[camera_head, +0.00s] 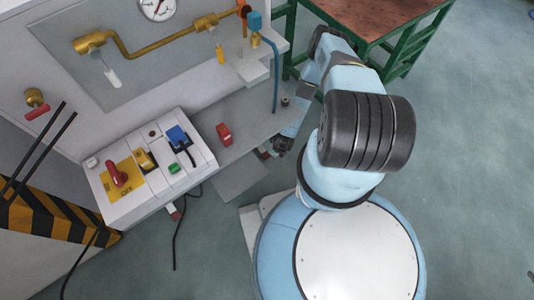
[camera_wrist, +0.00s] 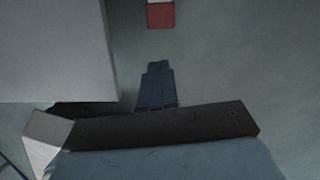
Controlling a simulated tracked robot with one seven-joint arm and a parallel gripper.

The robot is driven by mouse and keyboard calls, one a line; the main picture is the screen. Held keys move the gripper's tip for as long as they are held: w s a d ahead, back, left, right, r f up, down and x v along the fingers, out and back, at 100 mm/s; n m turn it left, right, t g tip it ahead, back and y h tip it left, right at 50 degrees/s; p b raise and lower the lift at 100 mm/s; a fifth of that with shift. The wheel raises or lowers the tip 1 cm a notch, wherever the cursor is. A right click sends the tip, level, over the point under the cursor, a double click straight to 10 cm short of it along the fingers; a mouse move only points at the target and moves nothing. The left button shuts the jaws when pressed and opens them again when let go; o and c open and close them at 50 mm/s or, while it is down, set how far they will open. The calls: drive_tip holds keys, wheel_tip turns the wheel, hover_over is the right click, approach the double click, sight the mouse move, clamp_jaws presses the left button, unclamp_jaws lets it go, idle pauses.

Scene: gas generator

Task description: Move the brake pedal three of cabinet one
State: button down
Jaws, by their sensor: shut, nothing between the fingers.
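No part is clearly labelled as brake pedal three, so I cannot tell for sure which one it is. A red piece with a white part (camera_wrist: 160,15) shows at the top edge of the wrist view and may be a pedal. My gripper (camera_wrist: 158,66) is shut and empty, its dark fingers pointing toward that red piece with a gap between them. In the head view, a small red and white piece (camera_head: 174,210) sticks out below the front of the cabinet's control panel (camera_head: 148,165).
The panel carries a red switch (camera_head: 118,174), a yellow switch (camera_head: 146,159) and a blue switch (camera_head: 178,137). A red block (camera_head: 224,133) is on the grey ledge. A green-framed table (camera_head: 372,22) stands behind my arm. A grey cabinet side (camera_wrist: 55,50) fills the wrist view's left. Floor at right is clear.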

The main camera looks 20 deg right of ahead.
drive_tip(key=shift+v, duration=1.8)
